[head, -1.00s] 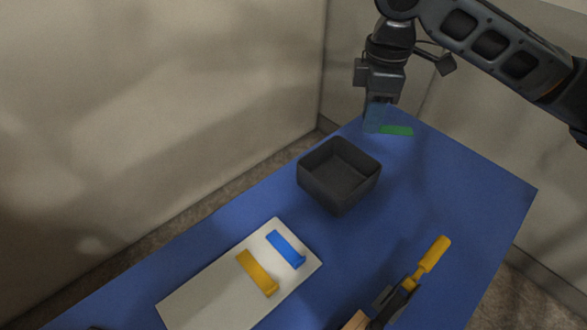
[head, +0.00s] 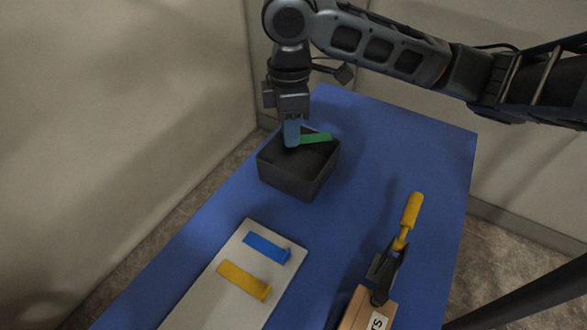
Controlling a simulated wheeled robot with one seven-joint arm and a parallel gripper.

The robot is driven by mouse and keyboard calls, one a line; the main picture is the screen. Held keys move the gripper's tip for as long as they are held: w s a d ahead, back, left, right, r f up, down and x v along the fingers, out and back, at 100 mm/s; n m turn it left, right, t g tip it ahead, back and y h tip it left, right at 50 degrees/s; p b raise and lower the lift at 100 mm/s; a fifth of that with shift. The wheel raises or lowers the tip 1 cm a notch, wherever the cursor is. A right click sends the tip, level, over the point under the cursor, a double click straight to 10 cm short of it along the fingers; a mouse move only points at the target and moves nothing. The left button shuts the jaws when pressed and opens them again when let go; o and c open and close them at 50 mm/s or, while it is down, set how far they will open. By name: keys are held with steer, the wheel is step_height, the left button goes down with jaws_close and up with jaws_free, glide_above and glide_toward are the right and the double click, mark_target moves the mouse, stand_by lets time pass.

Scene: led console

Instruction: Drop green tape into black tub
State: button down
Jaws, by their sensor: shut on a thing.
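The black tub (head: 290,181) stands on the blue table towards its far left part, open at the top. The green tape (head: 316,138) is a short flat strip. My gripper (head: 292,140) points down over the far part of the tub and is shut on the left end of the green tape. The tape sticks out to the right, over the tub's opening near its far rim. I cannot tell exactly how high the tape is above the rim. The fingertips partly cover the tape's held end.
A pale board (head: 230,285) with a blue strip (head: 267,247) and a yellow strip (head: 244,280) lies at the near left. A yellow-handled clamp (head: 405,222) on a wooden block (head: 365,312) stands at the near right. The table's right side (head: 400,140) is clear.

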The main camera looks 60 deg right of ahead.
steer(key=shift+f, duration=0.2)
steer(key=c, duration=0.8)
jaws_free()
steer(key=shift+c, duration=0.2)
steer(key=shift+r, duration=0.15)
step_height(320, 180, up, 8)
steer(key=shift+f, duration=0.25)
steer(key=shift+s, duration=0.1)
